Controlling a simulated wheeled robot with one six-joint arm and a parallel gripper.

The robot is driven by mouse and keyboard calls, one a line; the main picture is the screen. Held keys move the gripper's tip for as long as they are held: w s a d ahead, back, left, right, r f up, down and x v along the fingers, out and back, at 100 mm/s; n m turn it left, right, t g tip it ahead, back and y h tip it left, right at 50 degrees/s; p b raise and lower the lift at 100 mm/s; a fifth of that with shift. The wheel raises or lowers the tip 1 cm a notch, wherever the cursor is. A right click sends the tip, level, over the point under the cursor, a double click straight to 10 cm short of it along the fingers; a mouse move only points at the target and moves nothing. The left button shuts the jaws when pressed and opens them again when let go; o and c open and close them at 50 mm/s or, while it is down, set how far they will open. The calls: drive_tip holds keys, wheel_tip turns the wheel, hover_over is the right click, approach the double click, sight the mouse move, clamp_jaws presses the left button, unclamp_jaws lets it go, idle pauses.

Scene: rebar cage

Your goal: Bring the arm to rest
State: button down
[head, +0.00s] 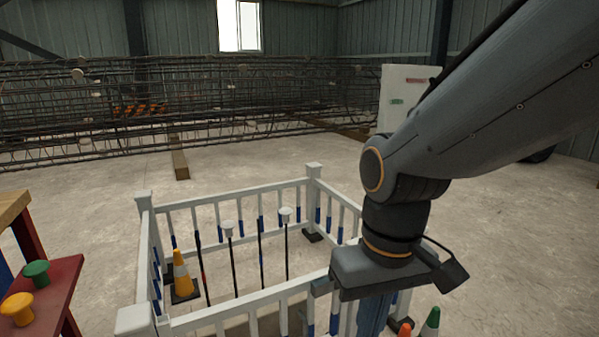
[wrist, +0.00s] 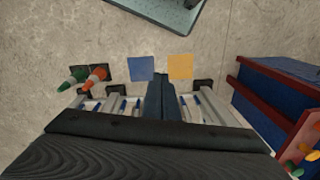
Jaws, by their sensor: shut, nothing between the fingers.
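My gripper (head: 372,318) hangs from the end of my arm at the right of the head view, over the right part of a white fence. In the wrist view my gripper (wrist: 160,84) shows as two dark blue fingers pressed together, with nothing between them. The fingertips are cut off or partly hidden in the head view. The arm reaches in from the upper right and bends down at the wrist. The gripper is near the fence rails; I cannot tell whether it is clear of them.
A red stand (head: 58,290) with knobs is at left. Green (head: 431,322) and orange cones stand at lower right. The rebar cage (head: 190,100) spans the back. Blue (wrist: 141,68) and yellow (wrist: 180,66) squares lie on open floor.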

drive_tip(key=d+r+m+p, duration=0.3)
drive_tip(key=d+r+p, duration=0.6)
drive_tip(key=p, duration=0.9)
drive_tip(key=shift+s+d+r+h, duration=0.15)
drive_tip(key=shift+d+r+h, duration=0.15)
drive_tip(key=shift+r, duration=0.65)
drive_tip(key=c, duration=2.5)
unclamp_jaws()
